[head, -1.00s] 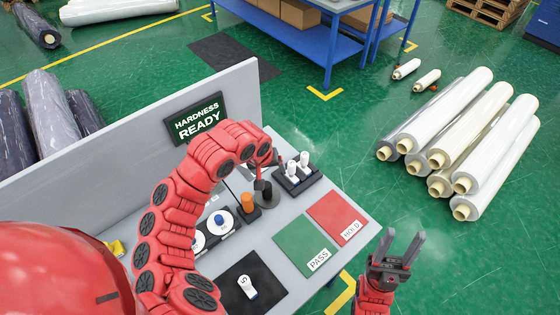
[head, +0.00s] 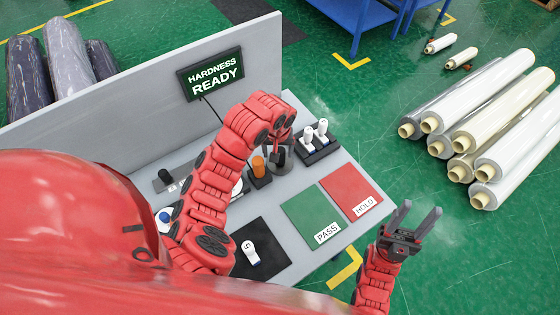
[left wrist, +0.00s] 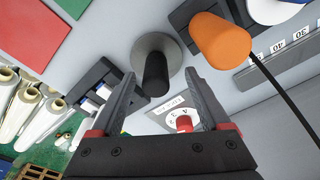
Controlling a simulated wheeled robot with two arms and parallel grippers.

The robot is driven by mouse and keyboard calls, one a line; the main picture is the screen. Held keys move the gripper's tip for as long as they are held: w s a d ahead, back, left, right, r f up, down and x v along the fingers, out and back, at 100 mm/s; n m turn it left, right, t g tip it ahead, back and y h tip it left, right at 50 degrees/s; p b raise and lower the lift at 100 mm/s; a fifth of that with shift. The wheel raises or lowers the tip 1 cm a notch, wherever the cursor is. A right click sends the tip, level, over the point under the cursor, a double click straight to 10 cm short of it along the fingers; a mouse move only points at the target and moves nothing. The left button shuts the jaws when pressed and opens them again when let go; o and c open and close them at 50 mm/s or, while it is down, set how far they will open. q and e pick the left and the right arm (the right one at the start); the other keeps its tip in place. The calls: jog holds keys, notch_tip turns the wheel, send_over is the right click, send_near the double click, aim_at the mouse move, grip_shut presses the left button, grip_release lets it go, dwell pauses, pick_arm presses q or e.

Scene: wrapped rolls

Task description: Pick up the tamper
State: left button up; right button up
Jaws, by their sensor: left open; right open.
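The tamper, with an upright black handle and a round grey base, stands on the grey bench; its handle (left wrist: 156,75) shows in the left wrist view. In the head view its grey base (head: 284,168) shows, and my left arm partly covers the handle. My left gripper (left wrist: 160,78) is open, with its two fingers reaching toward the handle, one on each side in the picture. My right gripper (head: 421,210) is open and empty, off the bench's right side.
An orange-topped tool (left wrist: 220,40) stands close beside the tamper. A black holder (head: 318,151) with white-topped pieces is on its other side. Green PASS (head: 312,214) and red HOLD (head: 349,190) pads lie in front. An upright panel (head: 130,100) backs the bench.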

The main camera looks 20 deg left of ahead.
pick_arm(q)
jog(key=shift+w+d+f+p, duration=0.1)
jog(key=shift+w+f+p, duration=0.25)
jog(key=shift+f, duration=0.4)
jog(key=shift+w+a+f+p, duration=0.1)
jog(key=shift+w+f+p, duration=0.1)
jog(key=shift+f+p, duration=0.35)
jog(key=shift+w+d+f+p, duration=0.1)
jog(key=shift+w+f+p, duration=0.15)
jog(key=shift+f, duration=0.65)
jog(key=shift+w+f, duration=0.15)
jog(key=shift+f, duration=0.2)
grip_shut()
